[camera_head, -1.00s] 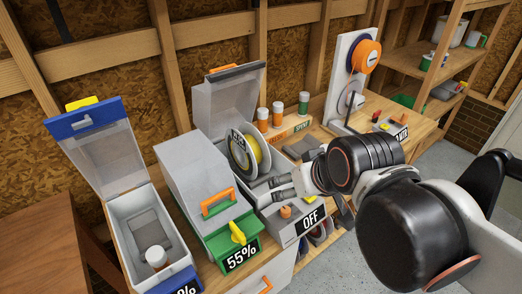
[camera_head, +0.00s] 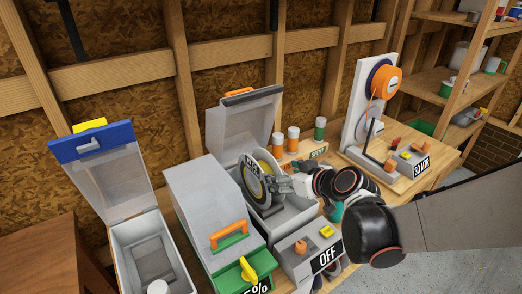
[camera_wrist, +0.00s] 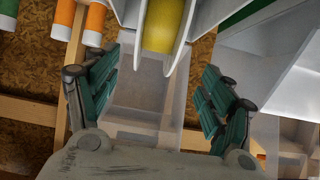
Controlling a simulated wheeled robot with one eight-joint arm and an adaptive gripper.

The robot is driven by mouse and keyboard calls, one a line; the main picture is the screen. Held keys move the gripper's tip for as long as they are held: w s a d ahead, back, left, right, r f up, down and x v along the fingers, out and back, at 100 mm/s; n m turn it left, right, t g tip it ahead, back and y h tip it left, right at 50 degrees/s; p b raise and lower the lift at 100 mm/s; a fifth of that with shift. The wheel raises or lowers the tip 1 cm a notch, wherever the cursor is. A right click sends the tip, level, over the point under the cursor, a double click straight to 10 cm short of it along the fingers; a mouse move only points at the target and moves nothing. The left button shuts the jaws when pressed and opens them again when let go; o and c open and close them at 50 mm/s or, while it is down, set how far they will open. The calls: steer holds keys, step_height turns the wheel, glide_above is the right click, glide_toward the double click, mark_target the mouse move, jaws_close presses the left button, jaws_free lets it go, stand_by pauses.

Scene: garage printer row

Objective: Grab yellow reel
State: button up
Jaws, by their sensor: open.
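The yellow reel (camera_head: 255,180) has pale flanges with a dark printed label. It stands upright in the open grey box (camera_head: 237,110), whose lid is raised. In the wrist view the yellow winding (camera_wrist: 165,22) shows between two pale flanges at the top. My gripper (camera_head: 286,186) is at the reel's right side in the head view, very close to it. In the wrist view my gripper (camera_wrist: 160,88) has its teal fingers wide apart, left and right of the reel's lower rim. Nothing is held. I cannot tell whether the fingers touch the reel.
A closed grey box with an orange handle (camera_head: 229,234) and an open blue-lidded box (camera_head: 91,142) stand to the left. Orange and green bottles (camera_head: 320,129) stand behind. An orange spool stand (camera_head: 381,82) is right.

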mark_target(263, 167)
steer(key=b+x, duration=0.2)
steer(key=x, duration=0.5)
steer(key=shift+w+a+f, duration=0.2)
steer(key=shift+f, duration=0.05)
steer(key=shift+w+r+b+x, duration=0.1)
steer(key=shift+b+x, duration=0.4)
steer(key=shift+x, duration=0.6)
steer(key=shift+w+r+b+x, duration=0.15)
steer(key=shift+b+x, duration=0.3)
steer(key=shift+x, duration=0.6)
steer(key=shift+w+r+b+x, duration=0.1)
steer(key=shift+b+x, duration=0.4)
steer(key=shift+x, duration=0.6)
steer(key=shift+s+d, duration=0.15)
steer(key=c, duration=1.4)
